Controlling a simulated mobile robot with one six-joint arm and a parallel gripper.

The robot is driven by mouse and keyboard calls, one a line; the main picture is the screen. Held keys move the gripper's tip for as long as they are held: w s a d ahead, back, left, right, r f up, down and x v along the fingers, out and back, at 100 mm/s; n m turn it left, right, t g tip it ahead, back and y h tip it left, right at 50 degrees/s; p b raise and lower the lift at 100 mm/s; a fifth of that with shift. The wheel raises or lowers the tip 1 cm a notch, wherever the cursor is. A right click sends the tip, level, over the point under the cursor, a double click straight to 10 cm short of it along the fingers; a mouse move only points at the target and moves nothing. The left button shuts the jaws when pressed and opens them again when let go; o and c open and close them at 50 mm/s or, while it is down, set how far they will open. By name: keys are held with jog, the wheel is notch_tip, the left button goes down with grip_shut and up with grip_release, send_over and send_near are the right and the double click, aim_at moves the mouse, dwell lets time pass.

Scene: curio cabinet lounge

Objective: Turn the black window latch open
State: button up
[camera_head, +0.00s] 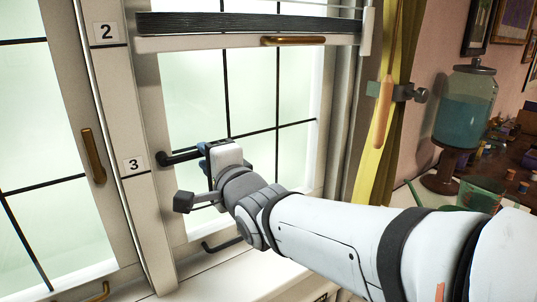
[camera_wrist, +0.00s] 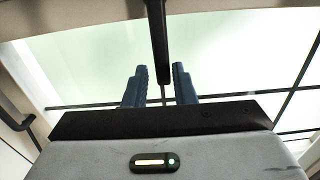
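A black latch (camera_head: 178,158) sits on the white window frame beside the label "3" in the head view. Its bar runs sideways towards my gripper (camera_head: 205,158), whose body hides its far end. In the wrist view the black latch bar (camera_wrist: 157,40) comes down from the top edge, and its end lies between the two blue fingers of my gripper (camera_wrist: 159,68). The fingers are apart, with a gap visible on each side of the bar. I cannot tell whether either finger touches it.
Another black handle (camera_head: 222,245) is low on the frame, below my gripper. Brass handles (camera_head: 93,155) and (camera_head: 293,40) are on the left frame and upper rail. A yellow curtain (camera_head: 385,130) hangs right of the window, near a blue-filled jar (camera_head: 464,105) on a cluttered table.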

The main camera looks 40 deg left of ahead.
jog(key=shift+s, duration=0.15)
jog(key=v, duration=0.7)
jog(key=shift+d, duration=0.35)
jog(key=w+d+f+n+t+h+p, duration=0.1)
jog(key=w+d+f+t+h+p, duration=0.3)
jog(key=w+d, duration=0.6)
jog(key=w+d+f+g+h+p, duration=0.15)
jog(key=w+d+h, duration=0.5)
jog(key=d, duration=0.75)
jog(key=s+d+f+n+g+h+p, duration=0.1)
jog(key=d+f+h+p, duration=0.1)
jog(key=d, duration=0.6)
jog(key=s+d+f+g+h+p, duration=0.1)
jog(key=s+d+f+h, duration=0.15)
jog(key=d, duration=0.45)
jog(key=s+d+f+n+g+h+p, duration=0.1)
jog(key=s+d+n+g+h+p, duration=0.1)
jog(key=s+d, duration=0.6)
jog(key=shift+s+d+f+g+p, duration=0.25)
jog(key=shift+d+g+p, duration=0.15)
jog(key=shift+d+g, duration=0.65)
